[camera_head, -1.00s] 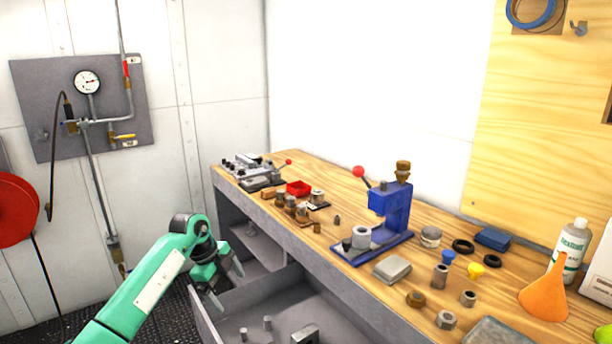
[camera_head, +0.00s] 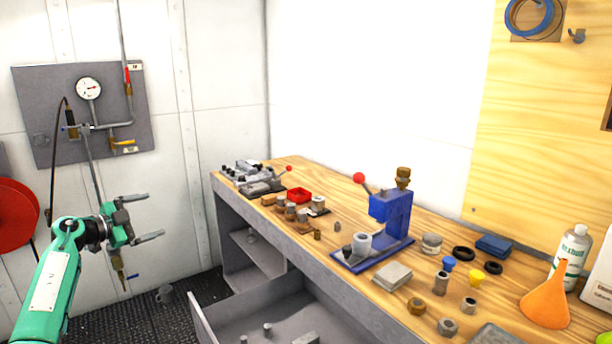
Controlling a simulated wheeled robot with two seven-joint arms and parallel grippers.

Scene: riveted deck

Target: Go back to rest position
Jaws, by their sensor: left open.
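My left gripper (camera_head: 148,218) is at the left of the view, in front of the white wall and above the dark floor. Its two grey fingers are spread apart and point right, with nothing between them. The gripper is clear of the workbench (camera_head: 300,250) and the open drawer (camera_head: 270,310). My right gripper does not show.
The wooden benchtop holds a blue press (camera_head: 392,215), a red tray (camera_head: 299,195), several small metal parts, an orange funnel (camera_head: 548,300) and a white bottle (camera_head: 572,255). A gauge panel (camera_head: 85,110) and a red reel (camera_head: 15,212) are at left.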

